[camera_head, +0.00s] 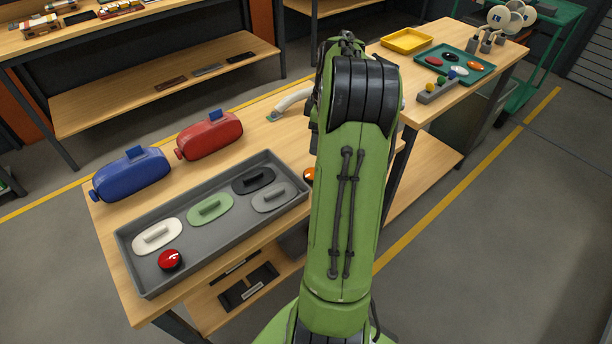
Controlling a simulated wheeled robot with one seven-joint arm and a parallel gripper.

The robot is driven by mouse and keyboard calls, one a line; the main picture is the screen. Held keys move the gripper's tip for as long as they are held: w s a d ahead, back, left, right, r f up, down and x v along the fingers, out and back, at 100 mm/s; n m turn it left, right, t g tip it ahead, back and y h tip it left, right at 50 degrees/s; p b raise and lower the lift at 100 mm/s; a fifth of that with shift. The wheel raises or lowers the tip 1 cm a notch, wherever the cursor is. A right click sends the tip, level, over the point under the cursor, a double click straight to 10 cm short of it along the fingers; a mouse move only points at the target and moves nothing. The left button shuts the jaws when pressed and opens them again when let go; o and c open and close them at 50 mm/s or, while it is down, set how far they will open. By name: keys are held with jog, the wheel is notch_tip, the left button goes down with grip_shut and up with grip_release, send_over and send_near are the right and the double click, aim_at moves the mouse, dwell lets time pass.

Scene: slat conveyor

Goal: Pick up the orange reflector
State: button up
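A small orange piece (309,174), likely the orange reflector, shows at the left edge of my green arm, just right of the grey tray. My arm hides most of it, so its full shape cannot be told. Another orange oval piece (474,66) lies in the green tray on the table at the back right; I cannot tell whether it is a reflector. My gripper is not visible; my raised arm fills the middle of the view and hides whatever is behind it.
The grey tray (202,283) holds several oval handled pieces and a round red piece (169,260). Blue (130,174) and red (210,136) cases stand behind it. A curved pale handle (292,101) lies near my arm. The green tray (421,61) and a yellow tray (406,41) are farther back.

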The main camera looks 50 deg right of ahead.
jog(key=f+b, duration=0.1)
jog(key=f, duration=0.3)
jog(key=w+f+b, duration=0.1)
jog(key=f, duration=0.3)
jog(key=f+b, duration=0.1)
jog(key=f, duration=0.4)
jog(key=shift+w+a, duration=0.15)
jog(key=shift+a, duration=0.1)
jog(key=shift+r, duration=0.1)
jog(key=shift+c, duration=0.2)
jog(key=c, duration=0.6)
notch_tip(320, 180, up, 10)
jog(key=p, duration=0.2)
jog(key=shift+p, duration=0.3)
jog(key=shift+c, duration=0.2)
